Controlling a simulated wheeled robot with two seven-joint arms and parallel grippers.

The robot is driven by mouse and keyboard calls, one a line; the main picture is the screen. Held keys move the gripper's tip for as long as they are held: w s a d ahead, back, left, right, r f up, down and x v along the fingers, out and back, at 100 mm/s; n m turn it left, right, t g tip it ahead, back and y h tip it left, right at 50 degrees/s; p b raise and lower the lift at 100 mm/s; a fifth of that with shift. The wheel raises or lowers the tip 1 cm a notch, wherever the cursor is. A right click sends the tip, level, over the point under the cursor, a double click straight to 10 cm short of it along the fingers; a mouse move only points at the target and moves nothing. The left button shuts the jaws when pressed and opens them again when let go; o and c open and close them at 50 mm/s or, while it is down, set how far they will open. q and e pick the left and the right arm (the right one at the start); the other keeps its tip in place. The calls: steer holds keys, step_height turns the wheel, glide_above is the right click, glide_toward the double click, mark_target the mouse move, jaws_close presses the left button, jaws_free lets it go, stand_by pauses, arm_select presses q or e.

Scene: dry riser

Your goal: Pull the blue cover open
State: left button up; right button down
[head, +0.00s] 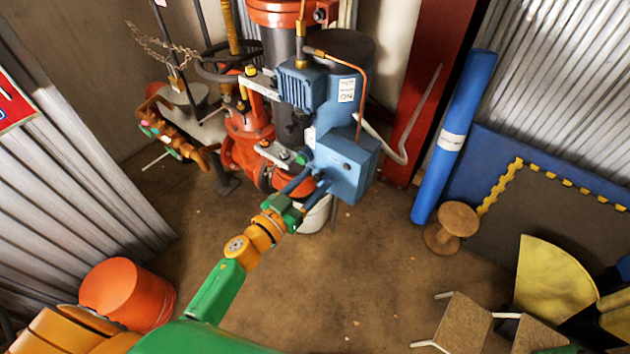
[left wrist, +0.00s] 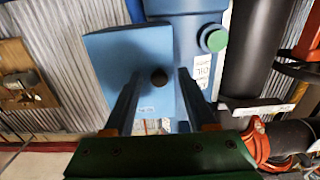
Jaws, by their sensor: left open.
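The blue cover (head: 345,165) is a box-like blue front on the blue machine among the red pipes. It looks shut. In the left wrist view its flat face (left wrist: 122,55) fills the upper middle, with a small dark round knob (left wrist: 159,77) on it. My left gripper (head: 314,182) reaches in from the lower left to the cover's lower left side. In the left wrist view its two fingers (left wrist: 160,88) are apart, one on each side of the knob, with a gap to it. I cannot tell whether the fingertips touch the face. My right gripper is not in view.
Red pipes and a valve (head: 248,125) stand left of the cover, and a white bucket (head: 315,214) stands below it. A blue roll (head: 453,140) leans at the right beside a wooden spool (head: 453,228). An orange bucket (head: 127,294) is lower left. The middle floor is clear.

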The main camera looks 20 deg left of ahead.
arm_select(q)
steer(key=shift+d, duration=0.15)
jaws_close()
stand_by(1.3)
